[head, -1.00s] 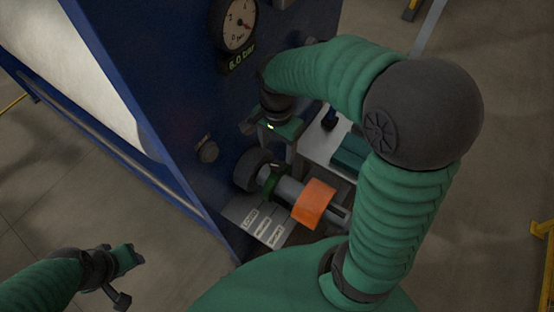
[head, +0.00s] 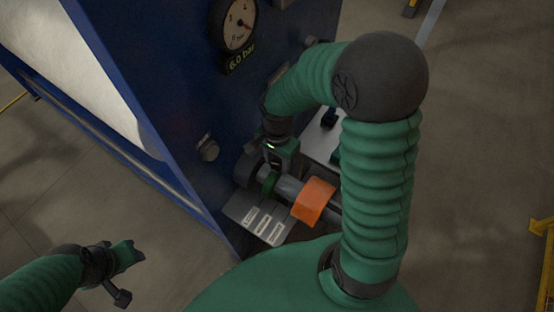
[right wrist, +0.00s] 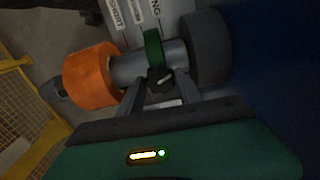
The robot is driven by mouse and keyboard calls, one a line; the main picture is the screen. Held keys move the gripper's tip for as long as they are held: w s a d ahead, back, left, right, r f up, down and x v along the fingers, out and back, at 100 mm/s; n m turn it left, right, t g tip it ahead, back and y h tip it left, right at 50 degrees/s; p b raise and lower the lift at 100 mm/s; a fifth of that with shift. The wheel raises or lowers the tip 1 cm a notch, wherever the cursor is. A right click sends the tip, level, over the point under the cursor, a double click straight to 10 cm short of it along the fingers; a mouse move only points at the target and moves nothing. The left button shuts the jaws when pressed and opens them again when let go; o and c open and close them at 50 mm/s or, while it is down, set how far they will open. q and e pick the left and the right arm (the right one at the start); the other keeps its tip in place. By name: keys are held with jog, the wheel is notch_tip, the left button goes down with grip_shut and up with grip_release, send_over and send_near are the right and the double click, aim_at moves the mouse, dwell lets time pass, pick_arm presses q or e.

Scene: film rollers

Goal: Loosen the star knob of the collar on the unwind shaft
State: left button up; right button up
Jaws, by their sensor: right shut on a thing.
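The unwind shaft (head: 288,189) is a grey bar that sticks out from the blue machine panel. The collar (head: 268,183) is a green ring around it; it also shows in the right wrist view (right wrist: 152,45). The dark star knob (right wrist: 159,79) stands on the collar's side towards my wrist camera. My right gripper (right wrist: 160,84) is shut on the knob, one finger on each side; in the head view it hides the knob. My left gripper (head: 130,272) hangs empty at the lower left, far from the shaft; its jaw gap is unclear.
An orange sleeve (head: 313,201) sits further out on the shaft, and a dark grey cylinder (right wrist: 208,48) lies against the panel side. A labelled grey plate (head: 255,220) is below. A pressure gauge (head: 238,22) reads 6.0 bar. A yellow mesh guard (right wrist: 25,105) stands beyond.

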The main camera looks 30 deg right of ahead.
jog(key=c, duration=0.5)
jog(key=shift+o, duration=0.2)
jog(key=n+p, duration=0.1)
jog(key=n, duration=0.2)
jog(key=shift+r+n, duration=0.1)
jog(key=shift+n, duration=0.3)
jog(key=n+p, duration=0.1)
jog(key=n, duration=0.2)
jog(key=shift+n+p, duration=0.3)
jog(key=shift+p, duration=0.1)
jog(key=n+p, duration=0.1)
jog(key=n, duration=0.2)
jog(key=shift+w+n+y+p, duration=0.1)
jog(key=shift+n+y+p, duration=0.2)
jog(key=shift+n+p, duration=1.05)
jog(key=shift+n+b, duration=0.5)
jog(key=shift+n, duration=0.15)
